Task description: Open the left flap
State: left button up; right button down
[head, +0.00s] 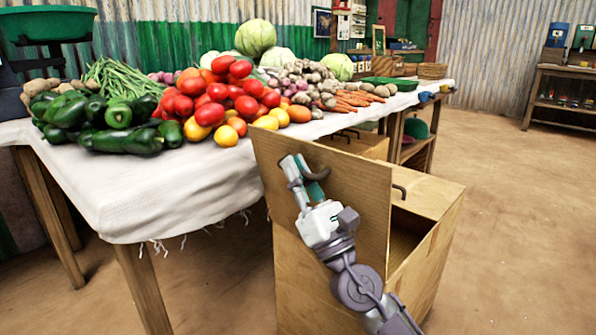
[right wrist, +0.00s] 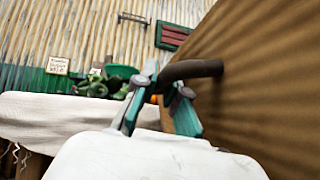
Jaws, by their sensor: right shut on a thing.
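A wooden box (head: 296,288) stands on the floor at the right end of the vegetable table. Its left flap (head: 358,198) is swung up and stands steeply above the box; in the right wrist view the flap (right wrist: 265,70) fills the right side. My right gripper (head: 305,172) is shut on the flap's dark curved handle (right wrist: 195,69), which lies between the fingers. The right flap (head: 432,193) lies flat, with its own handle (head: 400,190). A dark gap shows the box's inside beside it. My left gripper is not in view.
A table with a white cloth (head: 170,190) stands close to the left of the box, with tomatoes (head: 213,95) and other vegetables near its edge. Another wooden box (head: 355,143) is behind. The floor at the right (head: 520,210) is clear.

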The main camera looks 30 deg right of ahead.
jog(key=shift+f, duration=0.1)
jog(key=c, duration=1.5)
grip_release()
jog(key=shift+w+d, duration=0.1)
jog(key=v, duration=1.2)
